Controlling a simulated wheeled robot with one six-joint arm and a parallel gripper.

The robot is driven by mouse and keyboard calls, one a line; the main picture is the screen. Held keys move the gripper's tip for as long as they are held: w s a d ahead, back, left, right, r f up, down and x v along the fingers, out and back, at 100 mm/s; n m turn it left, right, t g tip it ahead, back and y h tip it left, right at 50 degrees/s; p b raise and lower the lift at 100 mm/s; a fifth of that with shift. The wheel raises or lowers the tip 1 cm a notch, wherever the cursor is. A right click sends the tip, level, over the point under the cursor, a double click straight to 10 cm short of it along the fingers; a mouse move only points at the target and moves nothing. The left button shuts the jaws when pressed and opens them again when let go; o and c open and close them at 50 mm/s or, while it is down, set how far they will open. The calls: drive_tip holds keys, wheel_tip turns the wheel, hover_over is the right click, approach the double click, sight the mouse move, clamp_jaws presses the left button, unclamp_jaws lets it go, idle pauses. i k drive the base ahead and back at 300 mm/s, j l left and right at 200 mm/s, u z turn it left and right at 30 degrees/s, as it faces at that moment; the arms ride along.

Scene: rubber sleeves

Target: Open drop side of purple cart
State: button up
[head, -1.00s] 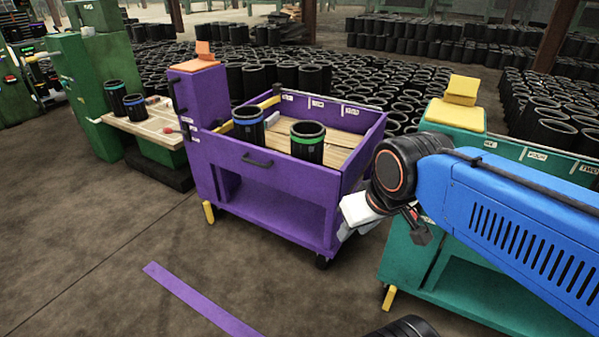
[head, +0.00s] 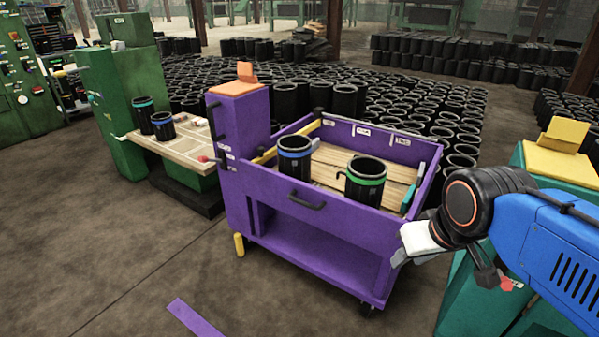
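The purple cart (head: 300,236) stands in the middle of the head view, with a tall purple column (head: 240,125) at its left. Its front side panel (head: 345,225) is upright, with a dark handle (head: 306,201) on its outer face. A black sleeve with a blue band (head: 295,160) and one with a green band (head: 365,183) stand inside on the wooden floor. My gripper (head: 402,254) is by the cart's right front corner, apart from the handle. Its fingers are partly hidden, and I cannot tell whether they are open.
A teal cart with a yellow block (head: 556,142) stands close on the right, partly behind my arm. A green machine with a wooden table (head: 180,160) is at the left. Rows of black sleeves (head: 440,110) fill the back. The floor in front (head: 120,250) is clear, with a purple stripe (head: 195,318).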

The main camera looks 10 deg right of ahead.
sight(368, 227)
drive_tip(key=i+j+z, duration=0.2)
drive_tip(key=j, duration=0.55)
drive_tip(key=j+z, duration=0.2)
drive_tip(key=j, duration=0.55)
